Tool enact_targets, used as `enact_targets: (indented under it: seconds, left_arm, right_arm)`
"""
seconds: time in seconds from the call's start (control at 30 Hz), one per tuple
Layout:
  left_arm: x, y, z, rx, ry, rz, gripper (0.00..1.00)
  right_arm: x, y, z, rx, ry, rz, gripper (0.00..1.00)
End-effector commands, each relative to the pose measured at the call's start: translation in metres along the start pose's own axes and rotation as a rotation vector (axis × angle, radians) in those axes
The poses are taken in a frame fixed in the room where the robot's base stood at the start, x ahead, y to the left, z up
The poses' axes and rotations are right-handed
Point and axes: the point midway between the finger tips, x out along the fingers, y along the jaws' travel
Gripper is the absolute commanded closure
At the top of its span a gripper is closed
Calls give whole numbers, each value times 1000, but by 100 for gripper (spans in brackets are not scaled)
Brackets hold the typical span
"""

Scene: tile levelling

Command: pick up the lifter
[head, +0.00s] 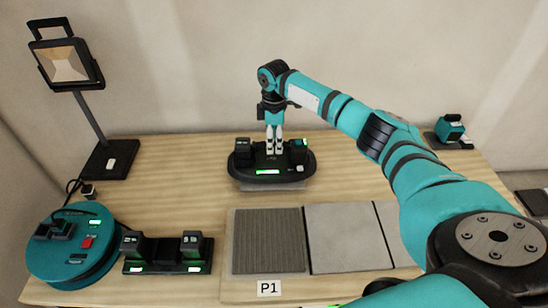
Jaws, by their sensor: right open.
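The lifter appears to be the black oval device (246,168) with a green lit strip, at the back middle of the table in the head view. A dark block rises at each of its ends. My right gripper (274,150) points down over its middle, between the two blocks. Its pale fingers are open and hide the middle of the device. I cannot tell whether they touch it or stand around a handle. My left gripper is not in view.
A teal round device (70,262) and a black double-block unit (165,266) stand front left. A work lamp (100,158) stands back left, a small teal tool (450,130) back right. Bare wood lies left of the oval device.

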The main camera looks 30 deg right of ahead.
Motion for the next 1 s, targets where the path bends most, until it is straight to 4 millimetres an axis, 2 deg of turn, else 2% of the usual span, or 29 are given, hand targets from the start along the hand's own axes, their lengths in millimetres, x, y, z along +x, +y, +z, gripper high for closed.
enact_targets:
  seconds: [0.1, 0.27, 1.0]
  left_arm:
    - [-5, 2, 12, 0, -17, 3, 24]
    - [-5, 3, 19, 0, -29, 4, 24]
    - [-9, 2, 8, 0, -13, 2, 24]
  right_arm:
    - [15, 0, 0, 1, -1, -2, 50]
    - [23, 0, 0, 0, 0, 1, 50]
    - [28, 0, 0, 1, -1, 0, 50]
